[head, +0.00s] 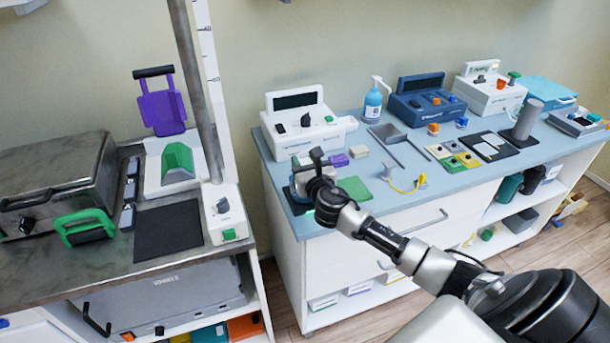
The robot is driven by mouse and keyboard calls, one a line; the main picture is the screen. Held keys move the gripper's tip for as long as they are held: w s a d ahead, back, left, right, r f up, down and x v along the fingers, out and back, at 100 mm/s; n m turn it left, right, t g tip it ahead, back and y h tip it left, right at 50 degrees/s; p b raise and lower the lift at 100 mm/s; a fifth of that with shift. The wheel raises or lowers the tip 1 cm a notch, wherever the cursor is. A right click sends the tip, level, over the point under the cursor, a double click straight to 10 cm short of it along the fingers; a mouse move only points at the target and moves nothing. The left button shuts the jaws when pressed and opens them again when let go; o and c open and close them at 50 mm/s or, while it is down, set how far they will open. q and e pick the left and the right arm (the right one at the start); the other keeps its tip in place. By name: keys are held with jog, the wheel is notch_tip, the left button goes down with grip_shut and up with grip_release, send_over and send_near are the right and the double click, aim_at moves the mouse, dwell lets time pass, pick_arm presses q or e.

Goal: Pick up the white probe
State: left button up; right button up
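My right gripper (313,163) is small and dark in this view. It hangs over the left end of the blue-topped counter (400,205), in front of the large white device. Under and behind it is a small white and grey object (300,180), mostly hidden by the gripper. I cannot tell whether this is the white probe, or whether the fingers touch it. A white rounded piece (347,123) sticks out at the right side of the large white device (300,125); it may be a probe. The finger gap is not clear. My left gripper is not in view.
A purple block (339,160), a beige block (358,152) and a green cloth (354,188) lie close to the gripper. A blue bottle (373,104) and a dark blue device (427,98) stand behind. A metal pole (196,90) rises on the left bench.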

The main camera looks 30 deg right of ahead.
jog(key=shift+c, duration=1.2)
jog(key=shift+r, duration=0.1)
